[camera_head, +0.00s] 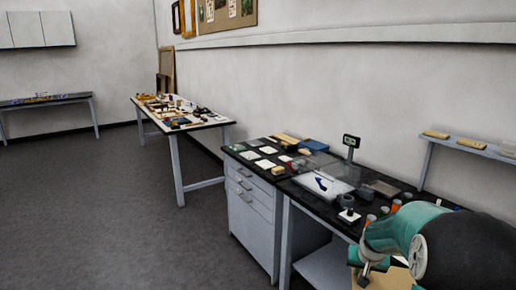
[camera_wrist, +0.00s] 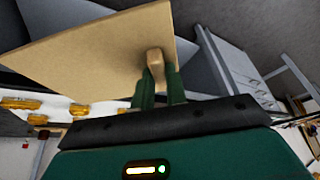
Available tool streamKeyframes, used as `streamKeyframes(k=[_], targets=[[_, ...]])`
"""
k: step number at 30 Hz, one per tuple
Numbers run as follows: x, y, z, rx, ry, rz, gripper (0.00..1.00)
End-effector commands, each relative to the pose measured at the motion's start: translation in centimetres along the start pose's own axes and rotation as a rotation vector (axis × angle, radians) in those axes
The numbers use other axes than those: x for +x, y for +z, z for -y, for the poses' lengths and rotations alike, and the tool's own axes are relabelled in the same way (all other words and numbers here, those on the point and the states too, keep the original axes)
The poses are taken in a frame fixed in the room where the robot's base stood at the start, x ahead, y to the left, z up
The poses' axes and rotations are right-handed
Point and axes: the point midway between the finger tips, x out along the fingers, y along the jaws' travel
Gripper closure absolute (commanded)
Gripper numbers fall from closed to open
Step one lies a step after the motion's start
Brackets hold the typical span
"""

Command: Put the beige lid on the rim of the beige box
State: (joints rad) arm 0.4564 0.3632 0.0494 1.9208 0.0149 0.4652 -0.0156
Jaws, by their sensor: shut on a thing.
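My gripper (camera_wrist: 161,82) is shut on the knob of the beige lid (camera_wrist: 95,48). In the wrist view the lid is a flat, wide panel just past the green fingers, and it is tilted in the picture. In the head view my gripper (camera_head: 368,268) is at the bottom right, in front of the dark bench, with part of the beige lid (camera_head: 390,279) beside it, cut off by the lower edge. I cannot pick out the beige box with certainty in either view.
The dark bench (camera_head: 325,203) holds papers, a clear case (camera_head: 318,168), a small display on a post (camera_head: 351,142), jars and small beige pieces. A wall shelf (camera_head: 480,151) is at the right. Another cluttered table (camera_head: 180,112) stands farther back. The floor (camera_head: 100,210) at left is clear.

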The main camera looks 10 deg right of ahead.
Motion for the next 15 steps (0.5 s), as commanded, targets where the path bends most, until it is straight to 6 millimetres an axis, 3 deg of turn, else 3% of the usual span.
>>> streamKeyframes(k=[1,9,15], targets=[[1.7,1.0,2.5,-0.041,-0.016,0.008,1.00],[8.2,7.3,13.7,-0.235,-0.085,0.011,1.00],[11.1,12.2,19.3,-0.347,-0.122,0.009,1.00]])
